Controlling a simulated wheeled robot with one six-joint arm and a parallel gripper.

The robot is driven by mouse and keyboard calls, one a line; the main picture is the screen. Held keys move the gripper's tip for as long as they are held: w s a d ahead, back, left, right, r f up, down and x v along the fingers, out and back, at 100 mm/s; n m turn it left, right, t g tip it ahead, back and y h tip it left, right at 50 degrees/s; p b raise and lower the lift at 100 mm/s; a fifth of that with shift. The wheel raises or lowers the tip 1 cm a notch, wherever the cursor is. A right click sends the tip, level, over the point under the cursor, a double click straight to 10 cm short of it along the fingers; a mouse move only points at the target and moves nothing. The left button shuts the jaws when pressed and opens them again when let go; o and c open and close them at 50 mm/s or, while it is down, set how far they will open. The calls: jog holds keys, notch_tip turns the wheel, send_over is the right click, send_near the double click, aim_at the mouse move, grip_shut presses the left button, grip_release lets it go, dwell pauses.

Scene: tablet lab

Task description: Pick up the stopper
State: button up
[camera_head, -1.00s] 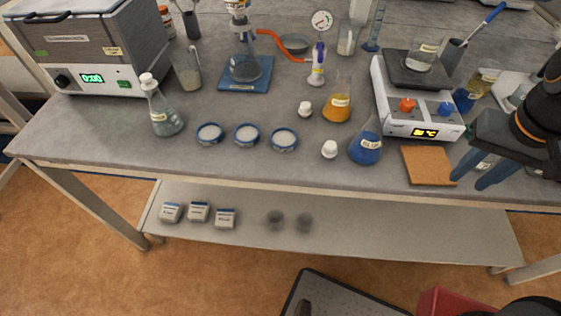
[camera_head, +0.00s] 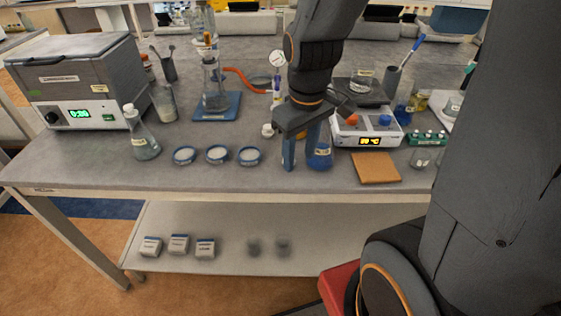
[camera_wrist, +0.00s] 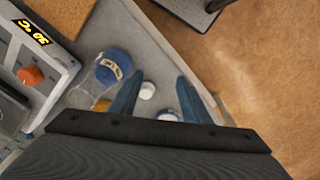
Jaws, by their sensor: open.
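A small white stopper (camera_wrist: 147,90) lies on the bench beside the blue flask (camera_wrist: 113,67). In the wrist view it shows between the fingers of my gripper (camera_wrist: 159,78), nearer the left finger, with no visible grip on it. In the head view my gripper (camera_head: 303,166) is open, pointing down over the bench front, just left of and partly in front of the blue flask (camera_head: 320,152). That stopper is hidden behind it there. A second white stopper (camera_head: 268,130) stands further back, left of my gripper. Another white stopper (camera_head: 128,107) sits in the flask at the left.
Blue-rimmed dishes (camera_head: 217,153) stand left of my gripper. To the right are the hot plate (camera_head: 345,138) and a cork mat (camera_head: 376,168). The bench's front edge is near.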

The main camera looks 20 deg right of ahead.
jog(key=w+n, duration=0.2)
jog(key=n, duration=0.2)
jog(key=w+r+n, duration=0.1)
jog(key=w+n, duration=0.1)
jog(key=n, duration=0.2)
jog(key=w+r+n+g, duration=0.1)
jog(key=w+n, duration=0.1)
jog(key=n, duration=0.2)
jog(key=shift+w+d+r, duration=0.2)
jog(key=shift+w+r, duration=0.05)
jog(key=shift+w, duration=0.15)
notch_tip(320, 180, down, 2)
jog(key=shift+f+n+p, duration=0.1)
jog(key=shift+n+p, duration=0.2)
jog(key=shift+p, duration=0.15)
jog(key=f+p, duration=0.1)
jog(key=f, duration=0.3)
jog(key=shift+a+f+p, duration=0.1)
jog(key=shift+a+p, duration=0.3)
jog(key=shift+f, duration=0.65)
grip_shut()
